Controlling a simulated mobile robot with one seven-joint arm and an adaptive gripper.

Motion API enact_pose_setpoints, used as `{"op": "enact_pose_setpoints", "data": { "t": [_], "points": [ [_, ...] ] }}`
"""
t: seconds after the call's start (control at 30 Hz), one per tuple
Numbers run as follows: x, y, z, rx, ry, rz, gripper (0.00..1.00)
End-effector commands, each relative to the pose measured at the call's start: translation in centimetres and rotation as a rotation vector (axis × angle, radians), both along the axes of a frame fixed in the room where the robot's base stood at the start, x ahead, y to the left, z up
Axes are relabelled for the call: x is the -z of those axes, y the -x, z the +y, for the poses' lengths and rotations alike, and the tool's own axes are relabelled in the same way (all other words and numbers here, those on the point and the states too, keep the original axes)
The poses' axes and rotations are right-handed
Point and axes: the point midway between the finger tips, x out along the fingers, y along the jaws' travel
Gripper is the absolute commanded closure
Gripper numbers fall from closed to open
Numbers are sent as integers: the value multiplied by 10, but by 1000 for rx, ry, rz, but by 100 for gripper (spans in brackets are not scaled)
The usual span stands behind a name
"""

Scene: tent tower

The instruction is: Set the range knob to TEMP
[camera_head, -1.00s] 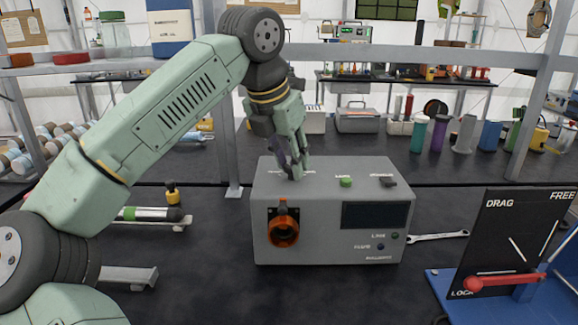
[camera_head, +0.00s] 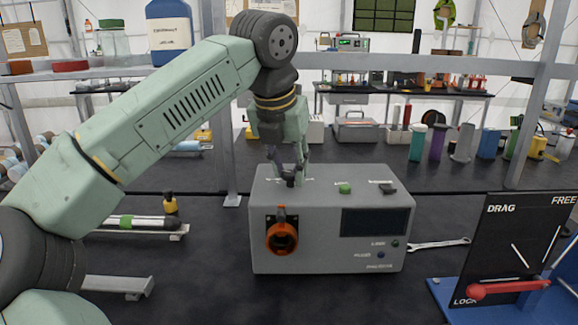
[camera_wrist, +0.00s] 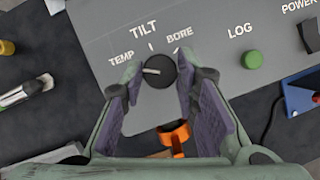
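The range knob (camera_wrist: 160,71) is a round black dial with a white pointer line, on the top of a grey instrument box (camera_head: 330,233). In the wrist view, TEMP is printed to its upper left, TILT above and BORE to its upper right. The pointer line points left, roughly to the TEMP side; its exact alignment with a tick is hard to tell. My gripper (camera_wrist: 160,80) is open, one finger on each side of the knob, with small gaps seeming to show. In the head view my gripper (camera_head: 287,180) points down at the knob, which it partly hides.
A green LOG button (camera_head: 345,188) and a black POWER switch (camera_head: 387,188) sit right of the knob. An orange ring fitting (camera_head: 281,237) is on the box front.

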Motion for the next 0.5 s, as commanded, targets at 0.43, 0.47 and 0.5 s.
{"op": "enact_pose_setpoints", "data": {
  "t": [0.43,0.47,0.5],
  "points": [
    [0,0,0,1,0,0,52],
    [0,0,0,1,0,0,52],
    [0,0,0,1,0,0,52]
  ]
}}
